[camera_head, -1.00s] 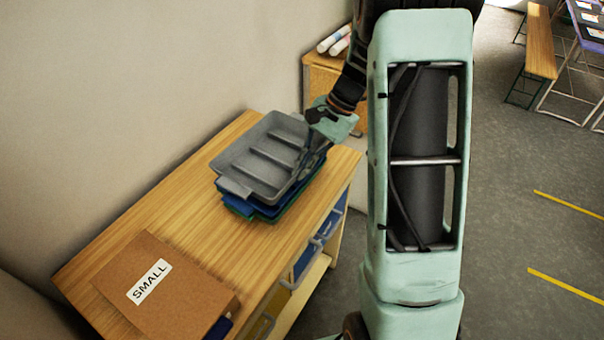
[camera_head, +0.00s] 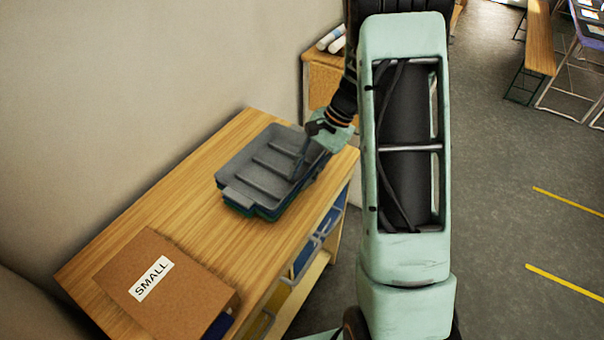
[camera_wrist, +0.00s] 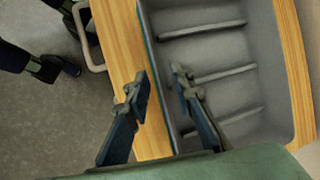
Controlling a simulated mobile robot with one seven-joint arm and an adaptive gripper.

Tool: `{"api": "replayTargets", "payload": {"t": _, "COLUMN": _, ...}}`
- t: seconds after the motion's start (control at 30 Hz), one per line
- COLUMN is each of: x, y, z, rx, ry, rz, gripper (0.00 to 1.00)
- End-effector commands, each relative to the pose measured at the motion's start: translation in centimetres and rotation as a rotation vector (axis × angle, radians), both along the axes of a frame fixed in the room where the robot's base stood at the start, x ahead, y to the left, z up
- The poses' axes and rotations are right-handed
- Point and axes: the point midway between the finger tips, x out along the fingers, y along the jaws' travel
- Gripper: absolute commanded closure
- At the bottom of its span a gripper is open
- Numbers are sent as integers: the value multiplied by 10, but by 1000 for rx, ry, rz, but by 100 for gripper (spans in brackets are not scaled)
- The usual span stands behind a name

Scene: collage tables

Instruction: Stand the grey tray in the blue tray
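The grey tray (camera_head: 259,176), with raised ribs across its floor, sits level at the top of the stack on the wooden table. It looks nested in the tray below. Only narrow dark blue-green edges (camera_head: 262,212) show beneath it, and I cannot clearly tell the blue tray from the green one under it. My gripper (camera_head: 299,166) is at the grey tray's right side. In the wrist view my gripper (camera_wrist: 162,85) is open around the tray's long side wall, left finger outside and right finger inside, with gaps visible. The grey tray (camera_wrist: 205,60) fills much of that view.
A brown box labelled SMALL (camera_head: 165,285) lies at the table's near left end. The wooden table (camera_head: 190,205) is clear between box and stack. Blue and yellow bins (camera_head: 303,258) sit below. A wall stands behind, and a small cabinet with white rolls (camera_head: 330,42) is beyond.

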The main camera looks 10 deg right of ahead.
Motion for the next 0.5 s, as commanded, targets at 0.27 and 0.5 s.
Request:
{"api": "replayTargets", "payload": {"t": 0.27, "x": 2, "y": -6, "z": 10, "rx": 1, "ry": -4, "rz": -1, "gripper": 78}}
{"api": "replayTargets", "payload": {"t": 0.5, "x": 6, "y": -29, "z": 53, "rx": -1, "ry": -6, "rz": -2, "gripper": 78}}
